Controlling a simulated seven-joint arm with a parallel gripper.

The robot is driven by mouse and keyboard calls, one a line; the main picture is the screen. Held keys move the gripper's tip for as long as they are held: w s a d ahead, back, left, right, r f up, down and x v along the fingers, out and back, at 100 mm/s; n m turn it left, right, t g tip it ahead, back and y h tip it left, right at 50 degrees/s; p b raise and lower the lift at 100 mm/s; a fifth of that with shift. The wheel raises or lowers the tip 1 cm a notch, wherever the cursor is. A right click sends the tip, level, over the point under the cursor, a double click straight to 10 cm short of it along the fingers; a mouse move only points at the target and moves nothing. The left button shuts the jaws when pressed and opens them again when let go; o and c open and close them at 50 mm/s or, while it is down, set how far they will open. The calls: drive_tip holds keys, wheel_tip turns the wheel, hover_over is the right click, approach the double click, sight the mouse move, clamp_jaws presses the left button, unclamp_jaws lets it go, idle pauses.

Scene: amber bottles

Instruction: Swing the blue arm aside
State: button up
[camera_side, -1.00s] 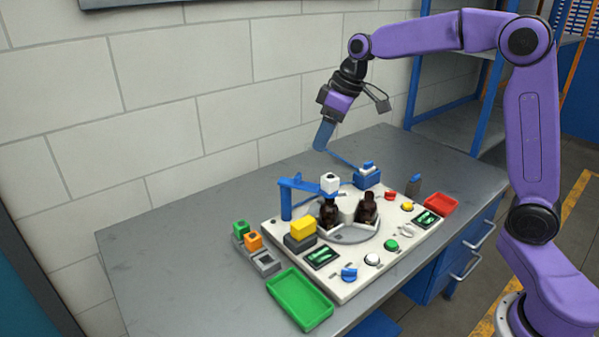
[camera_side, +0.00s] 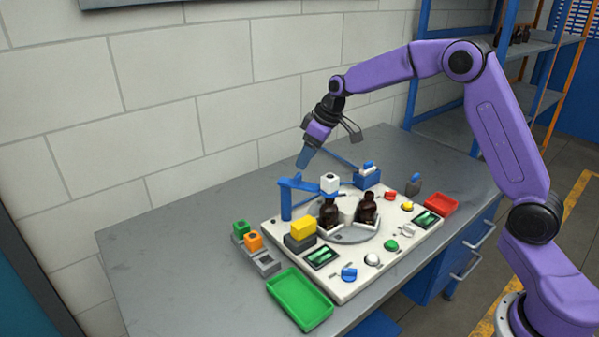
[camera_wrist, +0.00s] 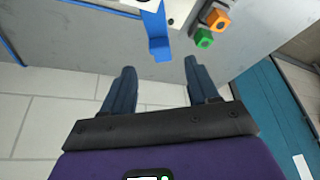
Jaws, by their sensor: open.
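The blue arm (camera_side: 306,186) reaches out sideways from the top of an upright blue post (camera_side: 286,206) at the panel's back left. A white block (camera_side: 330,183) sits at its free end, above the brown bottles (camera_side: 330,213). My gripper (camera_side: 302,165) points down just above and behind the blue arm, near its post end. In the wrist view my gripper (camera_wrist: 159,64) has its fingers wide apart. The blue arm (camera_wrist: 156,22) ends between and just beyond the fingertips there; I see no contact.
The white panel (camera_side: 345,290) carries a round grey turntable (camera_side: 352,238), knobs and small screens. A thin blue rod (camera_side: 342,160) runs to a blue block (camera_side: 367,177) behind. A green tray (camera_side: 300,300) and coloured blocks (camera_side: 253,242) stand at left. The wall is close behind.

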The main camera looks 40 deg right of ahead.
sight(298, 175)
drive_tip(key=x, duration=0.6)
drive_tip(key=shift+w+a+f, duration=0.1)
drive_tip(key=shift+w+f, duration=0.05)
drive_tip(key=shift+f, duration=0.05)
clamp_jaws()
